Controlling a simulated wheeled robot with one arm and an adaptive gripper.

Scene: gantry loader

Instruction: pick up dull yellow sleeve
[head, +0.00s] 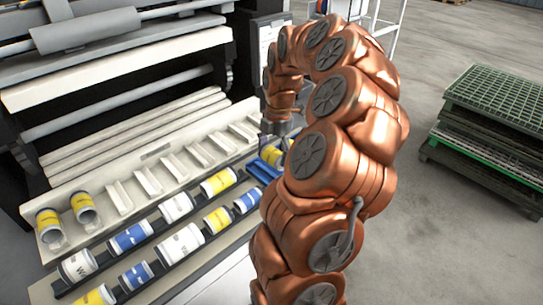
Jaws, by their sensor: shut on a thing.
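My gripper (273,128) is at the right end of the sleeve rack, low over it and partly hidden by my copper-coloured arm. Just below it is a dull yellow sleeve (270,154), and the gripper appears shut on it. The fingertips are too small and covered to see the contact clearly. Other yellow sleeves lie in the rack rows (218,181), and two more sit tilted in the slots at the left end (48,220).
White sleeves (176,206) and blue sleeves (130,238) lie in the rows beside the yellow ones. The cream slotted ledge (150,180) has several empty slots. A roller machine (130,60) stands behind. Green pallets (495,100) stand right; the grey floor between is clear.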

